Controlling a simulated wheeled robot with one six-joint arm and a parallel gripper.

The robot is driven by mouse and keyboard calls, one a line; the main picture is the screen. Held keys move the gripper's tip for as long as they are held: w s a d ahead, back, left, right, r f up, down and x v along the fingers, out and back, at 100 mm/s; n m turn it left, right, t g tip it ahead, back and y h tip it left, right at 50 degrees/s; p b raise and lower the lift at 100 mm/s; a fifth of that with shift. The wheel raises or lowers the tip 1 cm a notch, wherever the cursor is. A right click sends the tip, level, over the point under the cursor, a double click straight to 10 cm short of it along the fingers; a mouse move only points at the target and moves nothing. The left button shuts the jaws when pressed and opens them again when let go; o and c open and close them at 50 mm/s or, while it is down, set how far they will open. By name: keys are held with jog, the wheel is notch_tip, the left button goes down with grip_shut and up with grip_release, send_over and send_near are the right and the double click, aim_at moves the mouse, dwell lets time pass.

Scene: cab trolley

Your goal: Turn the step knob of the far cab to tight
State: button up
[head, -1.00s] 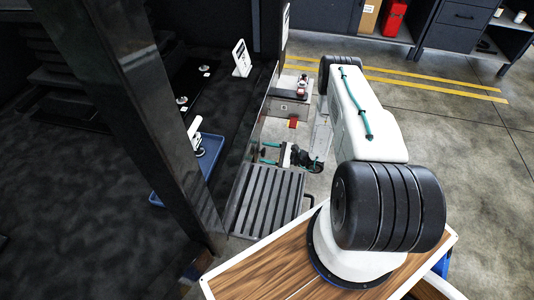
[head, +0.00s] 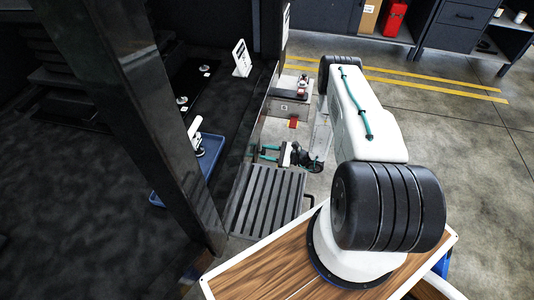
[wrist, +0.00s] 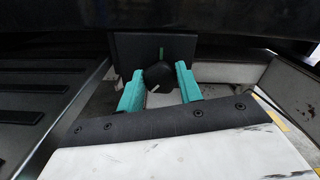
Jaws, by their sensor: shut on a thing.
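The step knob (wrist: 157,77) is round and black with a pale pointer line, in the wrist view. It sits on a dark plate (wrist: 126,48) with a green mark (wrist: 162,53) above the knob. The pointer line is on the knob's lower part, slanting to the lower left, away from the green mark. My gripper (wrist: 159,80) has its teal fingers on either side of the knob and is shut on it. In the head view my gripper (head: 265,153) reaches left to the cab's side, beyond the ribbed step. The knob is hidden there.
A ribbed step (head: 265,205) lies in front of my gripper. A dark pillar (head: 130,110) stands at the left, with a blue tray (head: 165,188) on the dark floor behind it. A grey box (head: 288,110) stands farther back. Concrete floor is open at the right.

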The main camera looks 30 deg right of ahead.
jog(key=m, duration=2.8)
jog(key=shift+w+d+f, duration=0.2)
jog(key=shift+d+f, duration=0.05)
jog(key=shift+f, duration=0.15)
jog(key=o, duration=1)
jog(key=v, duration=0.7)
jog(key=shift+s+d, duration=0.3)
jog(key=shift+s, duration=0.05)
